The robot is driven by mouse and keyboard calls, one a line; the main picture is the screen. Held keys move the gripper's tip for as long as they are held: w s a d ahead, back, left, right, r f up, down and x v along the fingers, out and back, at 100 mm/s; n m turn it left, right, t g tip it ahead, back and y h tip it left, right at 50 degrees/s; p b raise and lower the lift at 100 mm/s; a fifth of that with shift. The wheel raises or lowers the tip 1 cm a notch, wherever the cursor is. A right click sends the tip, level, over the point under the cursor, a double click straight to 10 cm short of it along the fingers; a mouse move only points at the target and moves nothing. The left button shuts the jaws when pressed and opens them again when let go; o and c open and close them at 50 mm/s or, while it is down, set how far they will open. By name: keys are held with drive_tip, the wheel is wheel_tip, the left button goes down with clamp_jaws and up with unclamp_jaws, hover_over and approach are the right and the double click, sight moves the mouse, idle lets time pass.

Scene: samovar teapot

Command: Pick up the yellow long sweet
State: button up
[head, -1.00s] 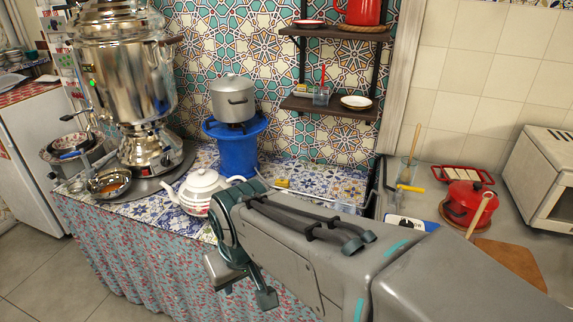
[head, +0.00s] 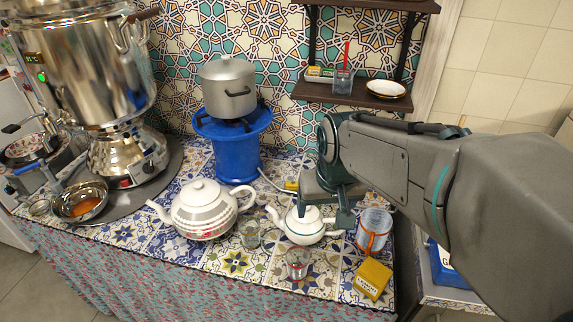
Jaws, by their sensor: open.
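I cannot make out a yellow long sweet for certain. A small yellow item (head: 291,186) lies on the tiled counter right of the blue stand, partly beside a white cord; its exact kind is too small to tell. My gripper (head: 327,208) is open and empty, above the small white teapot (head: 304,226), right of the small yellow item. The gripper points down, and its arm comes in from the right. A yellow box (head: 373,278) with dark print lies at the counter's front right.
A large patterned teapot (head: 202,211), two glasses (head: 298,263) and an orange-trimmed glass mug (head: 373,232) crowd the tiled counter. The samovar (head: 90,75) stands at left beside a metal bowl (head: 80,202). A grey pot (head: 228,88) sits on the blue stand (head: 235,150). The shelf (head: 352,94) is above.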

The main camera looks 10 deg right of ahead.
drive_tip(key=w+f+b, duration=0.3)
drive_tip(key=w, duration=0.7)
drive_tip(key=m+t+b, duration=0.1)
drive_tip(key=m+b, duration=0.1)
drive_tip(key=b, duration=0.2)
approach(293, 184)
drive_tip(key=f, duration=0.3)
drive_tip(key=shift+w+h, duration=0.3)
drive_tip(key=shift+w, duration=0.1)
drive_tip(key=shift+w+x, duration=0.2)
drive_tip(key=shift+x, duration=2.95)
drive_tip(key=shift+a+r, duration=0.1)
drive_tip(key=shift+a, duration=0.05)
drive_tip(key=c, duration=1)
